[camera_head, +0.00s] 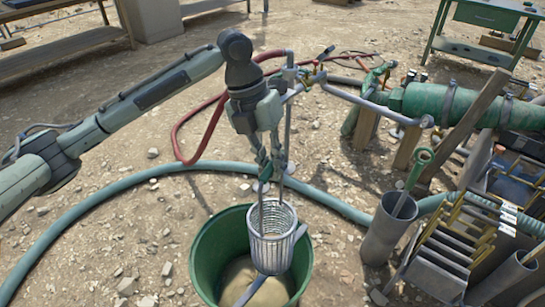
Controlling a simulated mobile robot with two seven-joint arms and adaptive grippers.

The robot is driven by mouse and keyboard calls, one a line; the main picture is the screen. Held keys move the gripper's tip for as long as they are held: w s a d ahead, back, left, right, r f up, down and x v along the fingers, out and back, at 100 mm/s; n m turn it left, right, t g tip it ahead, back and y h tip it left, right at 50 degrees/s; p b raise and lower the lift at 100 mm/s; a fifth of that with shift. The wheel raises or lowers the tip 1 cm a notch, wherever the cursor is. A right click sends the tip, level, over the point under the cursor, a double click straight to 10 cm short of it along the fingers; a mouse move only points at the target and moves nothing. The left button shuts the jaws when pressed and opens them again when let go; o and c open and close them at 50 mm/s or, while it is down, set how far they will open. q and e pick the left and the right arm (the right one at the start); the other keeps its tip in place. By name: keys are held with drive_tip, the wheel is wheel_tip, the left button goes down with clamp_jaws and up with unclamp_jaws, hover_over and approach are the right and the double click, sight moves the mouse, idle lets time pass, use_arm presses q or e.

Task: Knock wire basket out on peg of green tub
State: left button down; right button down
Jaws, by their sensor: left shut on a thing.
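The wire basket (271,240) is a grey mesh cup with tall thin uprights. It hangs roughly upright over the green tub (203,247), its lower part overlapping the tub's opening in the picture. My left gripper (268,178) is above the basket, shut on its uprights. The tub is round and open, with tan muddy material inside. A grey strip (252,290) shows low in the tub; I cannot tell whether it is the peg. The basket hides part of the tub's right inner wall. I cannot tell whether the basket touches the tub. My right gripper is not in view.
A pale green hose (115,183) curves behind the tub. A grey tube (382,238) with a green-handled tool and a rack (448,255) stand to the right. A green pipe (440,103) and red hose (205,112) lie behind.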

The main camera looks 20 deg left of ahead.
use_arm(q)
drive_tip(key=shift+f, duration=0.4)
wheel_tip(320, 180, down, 3)
drive_tip(key=shift+r+b, duration=0.2)
drive_tip(key=shift+b, duration=0.2)
idle(0.4)
drive_tip(key=shift+r, duration=0.15)
idle(0.6)
wheel_tip(320, 180, up, 3)
drive_tip(key=p, duration=0.2)
drive_tip(key=shift+r+p, duration=0.2)
drive_tip(key=shift+p, duration=0.2)
drive_tip(key=shift+r+b, duration=0.2)
drive_tip(key=shift+b, duration=0.1)
drive_tip(key=shift+r, duration=2.5)
